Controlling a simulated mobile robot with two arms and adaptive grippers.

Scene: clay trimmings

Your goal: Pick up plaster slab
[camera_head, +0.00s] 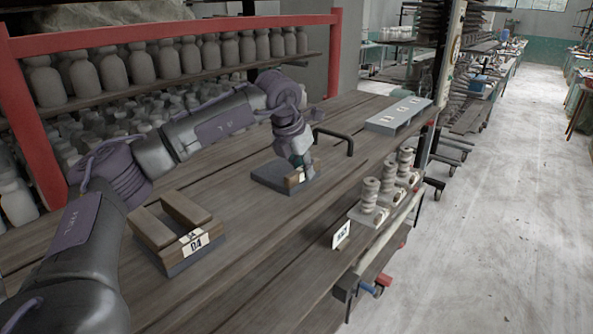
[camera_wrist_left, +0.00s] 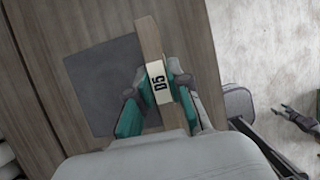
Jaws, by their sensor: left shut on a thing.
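A flat dark grey slab (camera_head: 268,179) lies on the wooden table, with a wooden strip (camera_head: 294,180) along its right side. In the left wrist view the grey slab (camera_wrist_left: 103,82) looks square, and the wooden strip (camera_wrist_left: 149,38) carries a white label reading D5 (camera_wrist_left: 157,82). My left gripper (camera_head: 303,168) is down at the strip. In the wrist view its teal fingers (camera_wrist_left: 158,103) stand on either side of the strip at the label, shut on it. The strip's lower end is partly hidden by the gripper. My right gripper is not in view.
A block with two wooden strips and a D4 label (camera_head: 180,242) sits nearer on the table. A black handle (camera_head: 334,140) stands beyond the gripper. Stacked pale rings (camera_head: 370,195) and a sign (camera_head: 341,235) line the right edge. A grey-blue board (camera_head: 398,117) lies at the far end.

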